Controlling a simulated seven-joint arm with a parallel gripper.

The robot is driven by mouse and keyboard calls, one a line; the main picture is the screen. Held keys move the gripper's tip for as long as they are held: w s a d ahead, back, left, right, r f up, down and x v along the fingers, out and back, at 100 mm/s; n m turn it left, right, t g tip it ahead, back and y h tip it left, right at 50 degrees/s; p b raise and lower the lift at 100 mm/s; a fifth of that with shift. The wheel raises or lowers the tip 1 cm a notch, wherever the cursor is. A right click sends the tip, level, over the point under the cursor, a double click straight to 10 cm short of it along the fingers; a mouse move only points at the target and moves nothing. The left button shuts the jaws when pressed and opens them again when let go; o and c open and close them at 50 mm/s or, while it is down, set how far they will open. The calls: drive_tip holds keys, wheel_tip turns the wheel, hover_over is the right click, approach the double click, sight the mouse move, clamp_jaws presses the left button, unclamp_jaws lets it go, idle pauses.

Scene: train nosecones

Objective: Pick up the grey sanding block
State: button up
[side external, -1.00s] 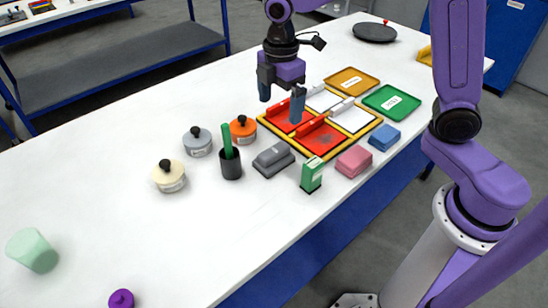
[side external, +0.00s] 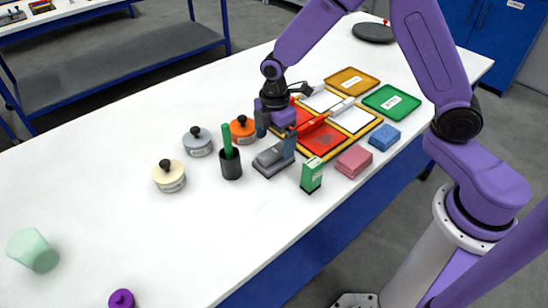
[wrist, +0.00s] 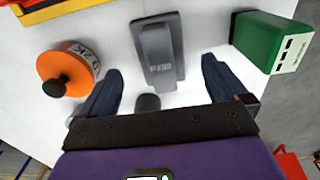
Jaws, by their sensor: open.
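The grey sanding block (side external: 270,162) lies on the white table between the black cup and the green box. In the wrist view the grey sanding block (wrist: 158,48) shows its printed top, ahead of and between the fingers. My gripper (side external: 275,138) is open and low over the table at the block, with one finger on its far left side and the other by its right end. In the wrist view my gripper (wrist: 160,85) has its two dark blue fingers spread wide, with nothing between the tips but the block's near end. I cannot tell whether a finger touches it.
A black cup with a green stick (side external: 230,163) and an orange lidded pot (side external: 243,130) stand close on the left. A green box (side external: 312,175) and a pink block (side external: 354,161) are on the right. A yellow-rimmed tray (side external: 330,140) lies behind.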

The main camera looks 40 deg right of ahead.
sight(274, 150)
drive_tip(key=shift+a+f, duration=0.1)
drive_tip(key=shift+f, duration=2.65)
drive_tip(key=c, duration=1.3)
drive_tip(key=shift+r, duration=0.55)
wheel_tip(274, 150, up, 2)
drive_tip(key=shift+r, duration=0.1)
drive_tip(key=s+d+r, duration=0.1)
drive_tip(key=s+r, duration=0.2)
drive_tip(key=s, duration=0.1)
drive_tip(key=s+d+r, duration=0.1)
drive_tip(key=s+r, duration=0.2)
drive_tip(key=s, duration=0.1)
drive_tip(key=s+d+r, duration=0.1)
drive_tip(key=s+r, duration=0.2)
drive_tip(key=s, duration=0.1)
drive_tip(key=shift+d, duration=0.2)
drive_tip(key=shift+s+d+r, duration=0.15)
drive_tip(key=shift+s+r, duration=0.05)
drive_tip(key=shift+s, duration=0.2)
drive_tip(key=shift+s+d+r, duration=0.1)
drive_tip(key=shift+s+r, duration=0.1)
drive_tip(key=shift+s, duration=0.2)
